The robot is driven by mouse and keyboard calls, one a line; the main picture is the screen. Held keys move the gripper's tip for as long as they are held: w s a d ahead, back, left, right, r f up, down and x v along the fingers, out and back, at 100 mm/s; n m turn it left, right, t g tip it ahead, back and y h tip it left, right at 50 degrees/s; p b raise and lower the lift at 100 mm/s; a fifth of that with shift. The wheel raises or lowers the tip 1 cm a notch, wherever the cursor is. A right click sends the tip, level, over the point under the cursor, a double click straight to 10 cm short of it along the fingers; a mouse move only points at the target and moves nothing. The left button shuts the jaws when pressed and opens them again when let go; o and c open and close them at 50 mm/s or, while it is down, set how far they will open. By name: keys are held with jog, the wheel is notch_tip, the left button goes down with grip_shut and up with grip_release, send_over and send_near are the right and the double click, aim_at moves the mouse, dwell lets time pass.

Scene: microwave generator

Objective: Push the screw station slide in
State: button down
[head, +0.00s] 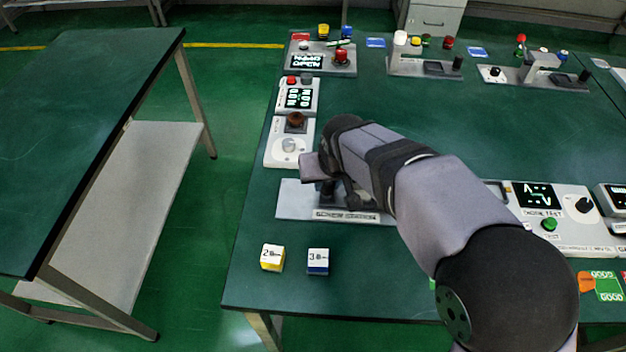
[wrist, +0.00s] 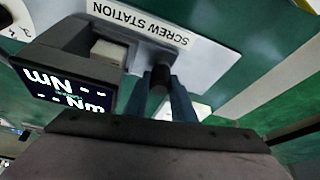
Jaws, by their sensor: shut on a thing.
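The screw station is a light grey plate (head: 293,200) with a printed label on its front edge, in the middle of the head view. In the wrist view its label and plate (wrist: 215,62) are at the top. A dark round knob (wrist: 160,76) rises between my fingers. My gripper (wrist: 165,92) is shut on this knob, one blue-grey finger on each side. In the head view my gripper (head: 330,192) is over the station, and my arm hides much of it. The slide under the knob is mostly hidden, so I cannot tell how far in it is.
A dark display (wrist: 66,88) reading Nm stands close to my fingers. A white box with a brown knob (head: 295,120) is behind the station. Two small cubes, yellow (head: 272,258) and blue (head: 318,262), lie in front. The table's left front is otherwise clear.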

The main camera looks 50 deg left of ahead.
jog(key=shift+w+d, duration=0.15)
jog(key=shift+w, duration=0.05)
jog(key=c, duration=1.5)
grip_release()
jog(key=shift+d, duration=0.1)
jog(key=shift+s, duration=0.1)
